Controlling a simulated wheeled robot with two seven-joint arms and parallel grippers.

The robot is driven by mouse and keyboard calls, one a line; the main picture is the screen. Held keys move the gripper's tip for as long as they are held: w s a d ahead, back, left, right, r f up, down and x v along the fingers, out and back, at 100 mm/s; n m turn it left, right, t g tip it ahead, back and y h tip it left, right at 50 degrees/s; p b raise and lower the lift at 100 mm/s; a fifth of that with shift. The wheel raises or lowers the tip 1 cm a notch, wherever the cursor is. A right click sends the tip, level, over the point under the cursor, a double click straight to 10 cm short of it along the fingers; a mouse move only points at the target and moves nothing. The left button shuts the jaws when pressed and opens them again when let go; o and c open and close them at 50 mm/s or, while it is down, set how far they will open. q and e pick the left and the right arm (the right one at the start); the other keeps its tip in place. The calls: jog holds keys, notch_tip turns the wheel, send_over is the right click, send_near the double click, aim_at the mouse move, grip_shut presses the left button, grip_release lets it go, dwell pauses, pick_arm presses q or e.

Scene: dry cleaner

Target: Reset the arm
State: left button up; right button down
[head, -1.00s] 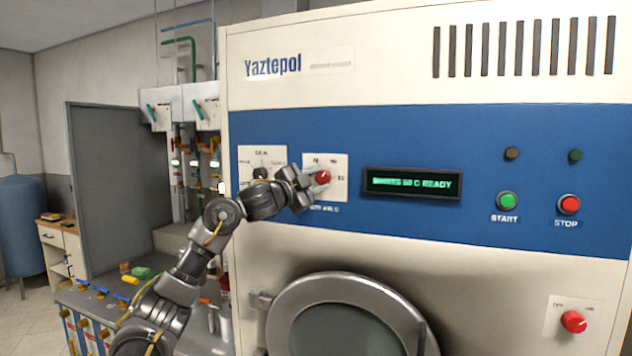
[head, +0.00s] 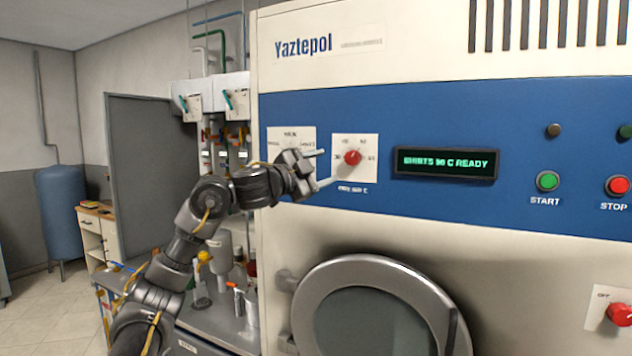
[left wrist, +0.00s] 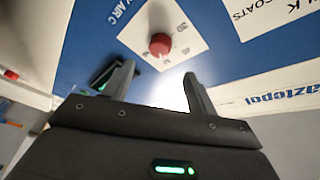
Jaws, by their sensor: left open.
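My left gripper (head: 322,168) is in front of the blue control panel, just left of the red temperature knob (head: 352,157) on its white plate. Its two fingers are spread apart with nothing between them. In the left wrist view the open fingers (left wrist: 155,88) point towards the panel, and the red knob (left wrist: 160,45) shows beyond them, apart from the fingertips. My left arm reaches up from the lower left, bent at the elbow. My right gripper is not in view.
The Yaztepol machine (head: 420,40) fills the right side. Its display (head: 446,162) reads "SHIRTS 90 C READY", though the number is blurry. A green START button (head: 547,181), a red STOP button (head: 619,186) and a round door (head: 372,320) show. A cluttered bench stands lower left.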

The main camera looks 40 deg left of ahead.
pick_arm(q)
jog(key=shift+s+f, duration=0.15)
jog(key=shift+s, duration=0.8)
jog(key=shift+f, duration=0.1)
